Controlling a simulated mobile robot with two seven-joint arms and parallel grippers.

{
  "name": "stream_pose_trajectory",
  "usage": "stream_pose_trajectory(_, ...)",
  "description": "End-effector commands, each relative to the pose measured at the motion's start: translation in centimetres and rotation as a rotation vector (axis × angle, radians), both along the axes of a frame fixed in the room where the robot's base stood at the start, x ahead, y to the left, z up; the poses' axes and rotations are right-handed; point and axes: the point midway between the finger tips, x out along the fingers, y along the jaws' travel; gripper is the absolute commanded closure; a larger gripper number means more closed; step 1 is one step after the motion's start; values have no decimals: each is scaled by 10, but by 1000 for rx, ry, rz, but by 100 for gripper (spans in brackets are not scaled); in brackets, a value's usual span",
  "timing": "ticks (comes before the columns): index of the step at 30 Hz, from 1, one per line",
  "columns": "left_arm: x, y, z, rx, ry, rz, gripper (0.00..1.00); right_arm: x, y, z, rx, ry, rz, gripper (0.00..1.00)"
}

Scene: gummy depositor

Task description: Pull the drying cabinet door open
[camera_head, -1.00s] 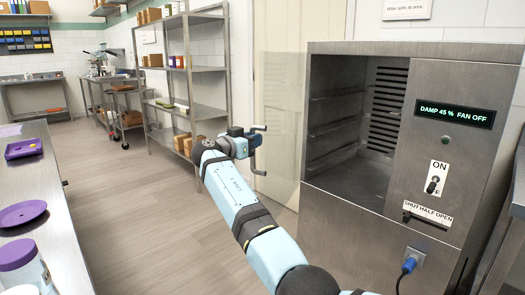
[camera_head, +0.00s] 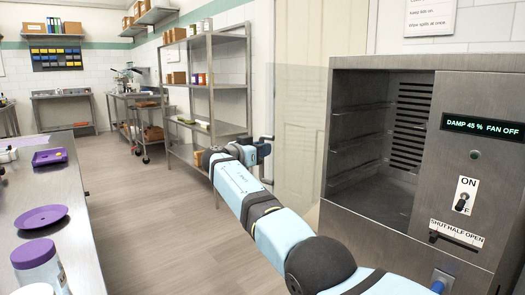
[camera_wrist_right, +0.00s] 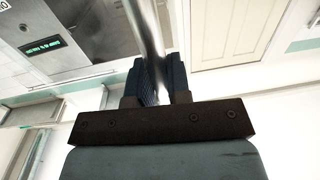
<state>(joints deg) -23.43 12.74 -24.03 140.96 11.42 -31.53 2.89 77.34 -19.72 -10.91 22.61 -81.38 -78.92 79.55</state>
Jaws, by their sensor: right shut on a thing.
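The drying cabinet (camera_head: 475,90) stands at the right, its shelved inside exposed. Its clear glass door (camera_head: 300,105) stands swung out at the opening's left side, and the floor and wall show through it. My right gripper (camera_head: 262,150) is at the door's outer edge, shut on the door handle. In the right wrist view, the handle (camera_wrist_right: 150,35) is a shiny metal bar running between the dark fingers of my right gripper (camera_wrist_right: 156,82). The fingers partly hide the bar. My left gripper is not in view.
A worktop (camera_head: 70,225) with a purple plate (camera_head: 40,218), a purple tray and a purple-lidded jar runs along the left. A metal shelving rack (camera_head: 217,88) stands behind my right gripper. The floor (camera_head: 150,210) between worktop and cabinet is clear.

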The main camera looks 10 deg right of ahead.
Motion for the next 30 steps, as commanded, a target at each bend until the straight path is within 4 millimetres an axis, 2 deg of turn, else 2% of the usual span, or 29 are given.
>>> stream_pose_trajectory(5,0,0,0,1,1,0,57,0,0,-1,0,2,1,100)
stream_pose_trajectory(6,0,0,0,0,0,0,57,0,0,-1,0,2,1,73)
stream_pose_trajectory(8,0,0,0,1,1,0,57,0,0,-1,0,2,1,59)
stream_pose_trajectory(9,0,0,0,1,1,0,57,0,0,-1,0,2,1,58)
stream_pose_trajectory(20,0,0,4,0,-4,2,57,-4,7,0,0,2,1,58)
stream_pose_trajectory(23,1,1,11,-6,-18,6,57,-12,20,1,-1,1,4,58)
stream_pose_trajectory(30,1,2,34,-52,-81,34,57,-44,66,3,0,1,3,58)
